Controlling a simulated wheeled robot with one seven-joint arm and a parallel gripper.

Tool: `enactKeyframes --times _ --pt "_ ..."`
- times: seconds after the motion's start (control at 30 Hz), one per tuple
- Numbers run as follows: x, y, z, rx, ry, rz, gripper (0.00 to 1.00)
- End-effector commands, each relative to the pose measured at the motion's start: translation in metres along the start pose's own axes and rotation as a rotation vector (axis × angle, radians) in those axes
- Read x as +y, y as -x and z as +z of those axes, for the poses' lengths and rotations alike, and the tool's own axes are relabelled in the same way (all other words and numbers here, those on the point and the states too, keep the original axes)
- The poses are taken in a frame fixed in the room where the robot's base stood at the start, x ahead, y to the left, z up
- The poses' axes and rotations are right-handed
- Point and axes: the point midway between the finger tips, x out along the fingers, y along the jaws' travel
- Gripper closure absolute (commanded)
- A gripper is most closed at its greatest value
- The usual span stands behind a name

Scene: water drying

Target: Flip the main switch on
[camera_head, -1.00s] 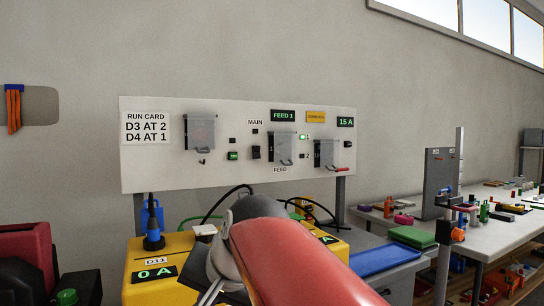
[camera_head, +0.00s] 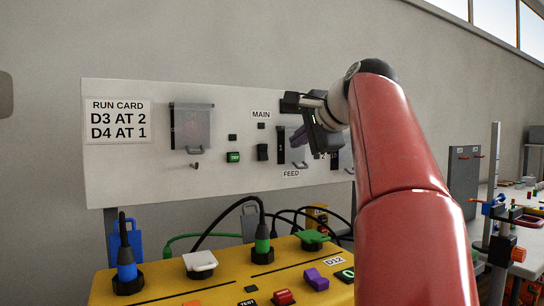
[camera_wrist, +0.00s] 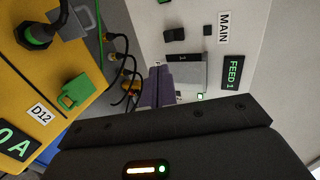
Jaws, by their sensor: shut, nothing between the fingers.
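The white panel (camera_head: 225,175) is on the wall side. The main switch (camera_head: 262,152) is a black rocker below the "MAIN" label (camera_head: 261,114), with a small black square between them. In the wrist view the main switch (camera_wrist: 174,34) shows near the top, beside its label (camera_wrist: 223,28). My gripper and arm hide much of the panel's right end.
The yellow box (camera_head: 160,290) below carries plugs and cables. A bench (camera_head: 510,260) with small parts is at the right. Space before the panel's left half is clear.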

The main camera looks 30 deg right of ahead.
Motion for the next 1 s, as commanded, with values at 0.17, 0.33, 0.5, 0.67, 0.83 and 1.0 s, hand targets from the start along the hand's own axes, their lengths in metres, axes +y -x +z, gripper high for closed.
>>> enactKeyframes --times 0.17,0.33,0.5,0.67,0.83,1.0 --pt "0.0 0.0 0.0 0.0 0.001 0.001 1.0" --pt "0.001 -0.009 0.0 -0.001 0.001 0.002 1.0" --pt "0.001 -0.038 0.001 -0.004 0.002 0.004 1.0" --pt "0.001 -0.073 0.001 -0.004 0.002 0.003 1.0" --pt "-0.001 -0.107 0.001 -0.003 0.003 0.003 1.0" --pt "-0.009 -0.128 0.001 -0.002 0.004 0.002 1.0"
